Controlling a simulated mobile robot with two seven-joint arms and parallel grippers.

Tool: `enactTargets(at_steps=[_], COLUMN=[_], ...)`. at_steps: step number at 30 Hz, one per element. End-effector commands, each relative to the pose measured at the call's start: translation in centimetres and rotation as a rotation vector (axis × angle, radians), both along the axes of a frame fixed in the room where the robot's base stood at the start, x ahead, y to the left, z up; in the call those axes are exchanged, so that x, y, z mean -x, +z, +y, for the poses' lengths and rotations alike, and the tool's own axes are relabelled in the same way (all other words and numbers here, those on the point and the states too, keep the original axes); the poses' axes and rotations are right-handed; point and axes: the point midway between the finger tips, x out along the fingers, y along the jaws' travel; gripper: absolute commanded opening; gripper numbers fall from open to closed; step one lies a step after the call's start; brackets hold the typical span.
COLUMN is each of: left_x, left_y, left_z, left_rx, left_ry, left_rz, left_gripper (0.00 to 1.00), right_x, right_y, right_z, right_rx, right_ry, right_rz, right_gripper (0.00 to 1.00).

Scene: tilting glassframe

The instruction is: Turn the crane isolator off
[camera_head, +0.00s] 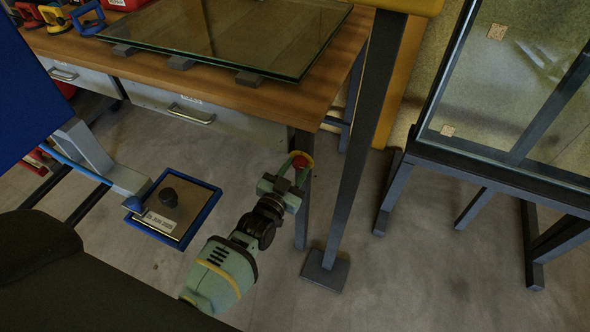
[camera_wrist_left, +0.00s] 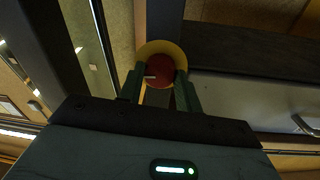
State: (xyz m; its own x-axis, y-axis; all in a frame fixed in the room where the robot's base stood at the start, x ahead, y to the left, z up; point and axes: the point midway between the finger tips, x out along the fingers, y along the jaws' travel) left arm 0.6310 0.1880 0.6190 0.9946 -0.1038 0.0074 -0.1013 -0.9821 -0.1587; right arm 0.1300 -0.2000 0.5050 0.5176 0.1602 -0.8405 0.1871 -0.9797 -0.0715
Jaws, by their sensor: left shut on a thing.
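The crane isolator is a red round knob (camera_wrist_left: 160,72) on a yellow disc (camera_wrist_left: 172,48), in the upper middle of the left wrist view. A white mark on the knob lies roughly level in that picture. My left gripper (camera_wrist_left: 163,84) is shut on the knob, with one green finger on each side. In the head view the left gripper (camera_head: 293,170) reaches up beside the workbench corner, and the red knob (camera_head: 304,161) shows partly behind its fingertips. The fingers hide part of the knob. My right gripper is not in view.
A wooden workbench (camera_head: 225,95) bears a glass pane (camera_head: 235,35). A dark post (camera_head: 350,165) with a floor plate stands just right of the gripper. A glass frame (camera_head: 480,165) stands at the right. A blue-rimmed panel (camera_head: 185,215) with a black knob is at left.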

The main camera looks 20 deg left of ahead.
Motion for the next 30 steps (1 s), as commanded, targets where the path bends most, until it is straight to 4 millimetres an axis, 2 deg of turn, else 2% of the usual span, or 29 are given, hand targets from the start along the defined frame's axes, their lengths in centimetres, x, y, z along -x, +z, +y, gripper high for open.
enactTargets(at_steps=[30], left_x=[0.1], left_y=[-0.4], left_z=[-0.2], left_rx=[0.929], left_ry=[-0.001], left_rz=[0.034], left_gripper=[0.11], right_x=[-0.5], right_y=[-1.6], right_z=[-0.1], right_rx=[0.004], right_ry=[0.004], right_rz=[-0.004], right_gripper=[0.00])
